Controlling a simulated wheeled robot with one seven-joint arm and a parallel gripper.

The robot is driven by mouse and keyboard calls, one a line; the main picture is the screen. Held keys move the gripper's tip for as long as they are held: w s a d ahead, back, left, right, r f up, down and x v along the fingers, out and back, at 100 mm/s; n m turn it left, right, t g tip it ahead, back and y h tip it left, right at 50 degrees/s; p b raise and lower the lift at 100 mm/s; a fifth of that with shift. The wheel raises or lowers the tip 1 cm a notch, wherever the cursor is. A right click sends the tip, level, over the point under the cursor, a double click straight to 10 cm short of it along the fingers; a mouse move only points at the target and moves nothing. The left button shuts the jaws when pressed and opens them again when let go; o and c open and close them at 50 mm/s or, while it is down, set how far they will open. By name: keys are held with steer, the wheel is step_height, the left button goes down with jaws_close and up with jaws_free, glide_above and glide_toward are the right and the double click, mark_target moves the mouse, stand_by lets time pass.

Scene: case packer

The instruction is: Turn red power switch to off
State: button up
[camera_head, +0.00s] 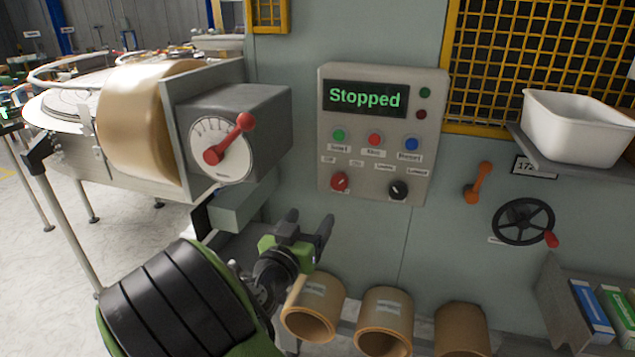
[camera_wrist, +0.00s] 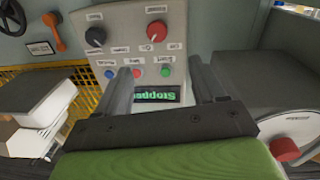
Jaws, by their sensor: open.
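The red power switch (camera_head: 340,181) is a small red rotary knob at the lower left of the grey control panel (camera_head: 432,105). In the wrist view, which is upside down, the red switch (camera_wrist: 157,31) shows at the top of the panel, ahead of the gap between my fingers. Its exact setting is too small to tell. The panel's display (camera_head: 365,99) reads "Stopped" in green. My gripper (camera_head: 309,224) is open and empty, below and left of the switch and apart from the panel. Its two fingers (camera_wrist: 160,85) show in the wrist view.
A black knob (camera_head: 398,190) sits right of the red switch, with green, red and blue buttons above. A grey box with a red-handled dial (camera_head: 230,140) juts out at left. An orange lever (camera_head: 478,183) and black handwheel (camera_head: 523,222) are at right. Tan rolls (camera_head: 385,318) lie below.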

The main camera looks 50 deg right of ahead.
mark_target(337, 183)
steer(key=p+x, duration=0.1)
steer(key=x, duration=0.4)
steer(key=p+x, duration=0.2)
steer(key=x, duration=0.3)
steer(key=p+x, duration=0.2)
steer(key=x, duration=0.3)
steer(key=shift+s+d, duration=0.2)
steer(key=shift+d, duration=0.05)
steer(key=shift+c, duration=0.3)
steer(key=c, duration=1)
